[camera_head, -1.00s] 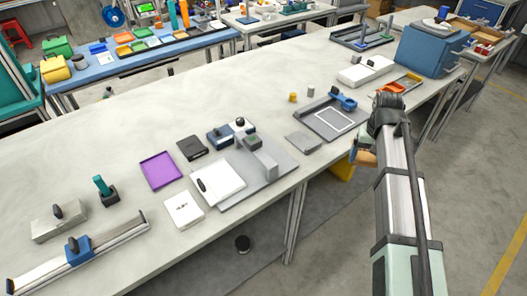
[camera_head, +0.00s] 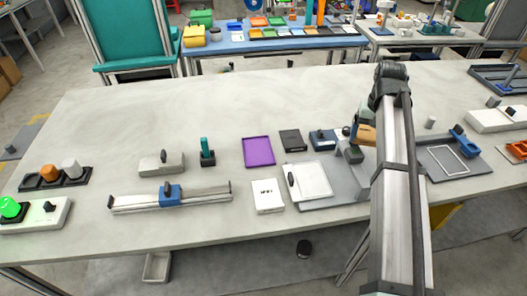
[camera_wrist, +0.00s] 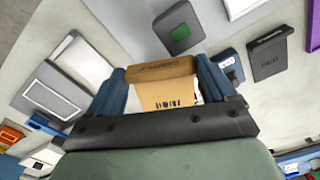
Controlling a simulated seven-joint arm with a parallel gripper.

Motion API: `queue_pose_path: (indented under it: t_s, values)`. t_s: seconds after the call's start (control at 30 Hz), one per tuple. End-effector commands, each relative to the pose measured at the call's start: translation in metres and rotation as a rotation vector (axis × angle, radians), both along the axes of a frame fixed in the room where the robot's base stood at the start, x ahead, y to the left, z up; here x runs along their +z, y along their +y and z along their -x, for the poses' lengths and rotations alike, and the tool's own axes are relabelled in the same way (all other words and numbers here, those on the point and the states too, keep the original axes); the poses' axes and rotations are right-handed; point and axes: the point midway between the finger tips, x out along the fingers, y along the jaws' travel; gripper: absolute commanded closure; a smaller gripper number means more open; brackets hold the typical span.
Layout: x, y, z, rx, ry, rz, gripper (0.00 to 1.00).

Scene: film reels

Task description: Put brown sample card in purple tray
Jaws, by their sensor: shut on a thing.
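The brown sample card (camera_wrist: 165,92) is held between the two blue fingers of my gripper (camera_wrist: 160,70) in the wrist view. It is a brown block-like piece with dark marks on its face. In the head view the card (camera_head: 366,136) shows beside my arm, in front of the grey device; my gripper (camera_head: 363,118) is partly hidden by the arm. The purple tray (camera_head: 258,151) lies flat and empty on the table, left of my gripper. A sliver of the tray (camera_wrist: 315,30) shows at the right edge of the wrist view.
A black case (camera_head: 293,140) and a blue device (camera_head: 322,140) lie between the tray and my gripper. A white board (camera_head: 312,180) on a grey plate and a white box (camera_head: 267,196) stand nearer the front. The table behind the tray is clear.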

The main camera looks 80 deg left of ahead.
Motion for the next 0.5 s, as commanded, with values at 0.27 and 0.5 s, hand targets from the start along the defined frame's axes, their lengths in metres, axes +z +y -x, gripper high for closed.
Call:
queue_pose_path:
  t_s: [0.27,0.5]
  values:
    - [-0.001,0.032,0.07,0.097,0.0,0.0,0.45]
    - [-0.004,0.057,0.145,0.197,0.001,0.001,0.45]
